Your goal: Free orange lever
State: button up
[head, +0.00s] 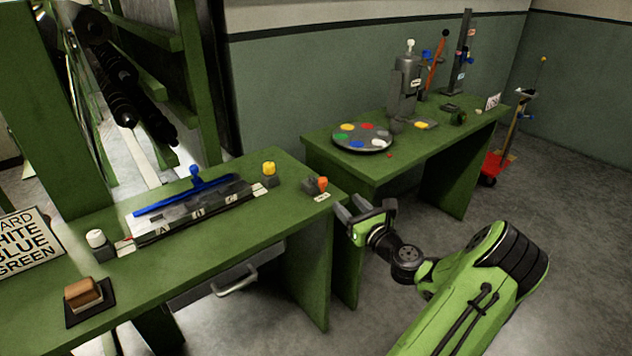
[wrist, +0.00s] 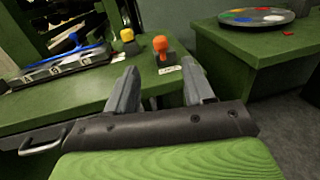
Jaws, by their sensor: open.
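The orange lever (head: 322,184) stands on a small dark base near the right end of the left green table, with a small white label in front of it. In the wrist view the orange lever (wrist: 160,46) shows ahead, between my two fingers but beyond their tips. My gripper (head: 362,207) is open and empty, right of the lever and off the table's right end. In the wrist view my gripper (wrist: 160,84) has its fingers spread apart, touching nothing that I can see.
A yellow knob (head: 269,168) stands left of the lever. A grey panel with a blue handle (head: 195,180) lies further left. The right green table (head: 350,170) holds a round colour disc (head: 347,145) and a grey machine. A gap of floor separates the tables.

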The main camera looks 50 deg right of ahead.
aim_at(325, 182)
jog(key=b+x, duration=0.2)
jog(key=x, duration=1.2)
grip_shut()
